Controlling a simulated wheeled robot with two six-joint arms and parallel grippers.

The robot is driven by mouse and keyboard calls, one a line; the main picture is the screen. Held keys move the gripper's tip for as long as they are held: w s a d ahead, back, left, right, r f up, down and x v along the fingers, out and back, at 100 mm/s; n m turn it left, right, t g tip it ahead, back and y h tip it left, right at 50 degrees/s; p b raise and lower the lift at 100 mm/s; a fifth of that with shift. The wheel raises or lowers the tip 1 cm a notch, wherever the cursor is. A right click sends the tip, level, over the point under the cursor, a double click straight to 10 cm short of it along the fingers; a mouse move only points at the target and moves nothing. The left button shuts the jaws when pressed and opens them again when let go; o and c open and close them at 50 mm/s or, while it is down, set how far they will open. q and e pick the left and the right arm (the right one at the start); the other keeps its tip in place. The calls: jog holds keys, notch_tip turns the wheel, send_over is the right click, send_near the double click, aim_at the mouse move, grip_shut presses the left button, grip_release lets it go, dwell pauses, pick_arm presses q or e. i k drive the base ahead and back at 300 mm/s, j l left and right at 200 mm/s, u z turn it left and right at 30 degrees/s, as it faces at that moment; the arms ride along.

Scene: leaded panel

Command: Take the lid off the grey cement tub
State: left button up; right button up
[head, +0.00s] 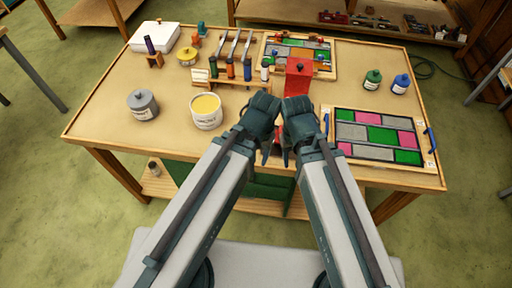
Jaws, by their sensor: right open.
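The grey cement tub (142,108) stands upright on the left part of the table. Its grey lid (139,97), with a small knob, appears to sit on top. My left gripper (264,152) and right gripper (287,154) are close together near the table's front middle, both well to the right of the tub. My right gripper is open, with nothing seen in it. My left gripper's fingers are too small and dark to tell if they are open or shut. Nothing covers the tub.
An open white tub (207,122) with yellow contents stands between the grey tub and my arms. A red object (298,78) is just beyond my grippers. Bare tabletop surrounds the grey tub.

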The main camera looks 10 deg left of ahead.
aim_at(140, 98)
jog(key=u, duration=1.35)
jog(key=z, duration=0.6)
jog(key=i+j+z, duration=0.15)
jog(key=j+z, duration=0.35)
jog(key=i+j+z, duration=0.1)
jog(key=j+z, duration=0.6)
jog(key=j, duration=0.6)
jog(key=j+z, duration=0.15)
jog(key=j, duration=0.6)
jog(key=k+j+z, duration=0.2)
jog(key=j, duration=1.25)
jog(key=k+j, duration=0.15)
jog(key=j, duration=0.5)
